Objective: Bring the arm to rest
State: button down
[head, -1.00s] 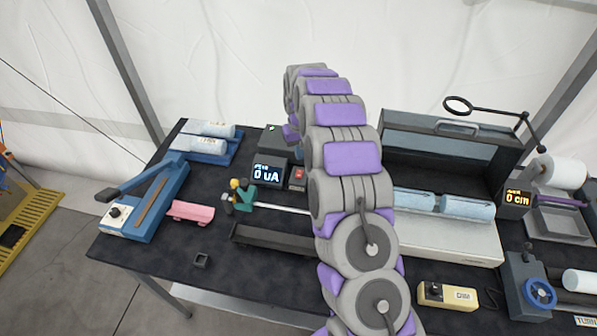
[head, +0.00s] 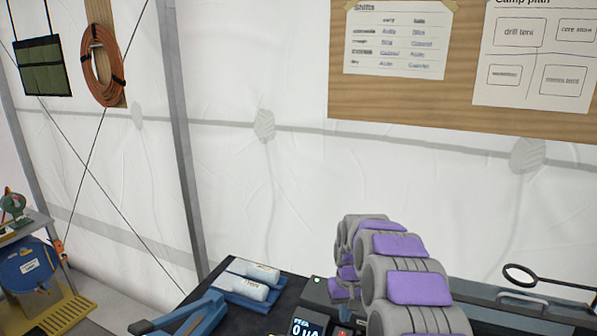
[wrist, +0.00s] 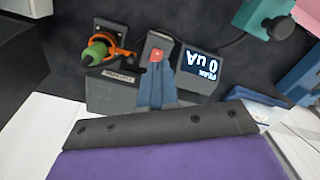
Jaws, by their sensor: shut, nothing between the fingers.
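My arm, with grey links and purple pads (head: 400,275), reaches up from the bottom of the head view over the dark bench. Its gripper end is hidden behind the links there. In the wrist view my gripper (wrist: 157,62) shows as narrow blue-grey fingers, shut with nothing between them. Their tips appear in front of a small grey box with a red button (wrist: 156,54); I cannot tell whether they touch it. A meter reading 0 uA (wrist: 198,68) stands beside that box, and also shows in the head view (head: 308,325).
An orange and green item (wrist: 97,52) sits near the gripper in the wrist view. A magnifier ring (head: 520,274) stands at right. The tent wall (head: 260,180) rises behind the bench.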

jog(key=s+r, duration=0.5)
jog(key=s, duration=0.6)
jog(key=s+r, duration=0.6)
jog(key=s, duration=0.5)
jog(key=s+d+f+m+g, duration=0.1)
jog(key=s, duration=2.1)
jog(key=shift+s+f+m+g+b, duration=0.3)
jog(key=shift+s+b, duration=0.1)
jog(key=shift+b, duration=0.05)
jog(key=w+a+r+m+b, duration=0.1)
jog(key=w+a+r+m, duration=0.1)
jog(key=w, duration=2.4)
jog(key=w+f+m, duration=0.1)
jog(key=w+f, duration=0.2)
jog(key=w, duration=0.4)
jog(key=w+f+t+b, duration=0.1)
jog(key=w+f, duration=0.2)
jog(key=w, duration=0.5)
jog(key=w+d+f+m, duration=0.1)
jog(key=w+f, duration=0.3)
jog(key=w, duration=0.3)
jog(key=shift+w+m+t+b, duration=0.3)
jog(key=shift+t+b, duration=0.05)
jog(key=shift+t, duration=0.05)
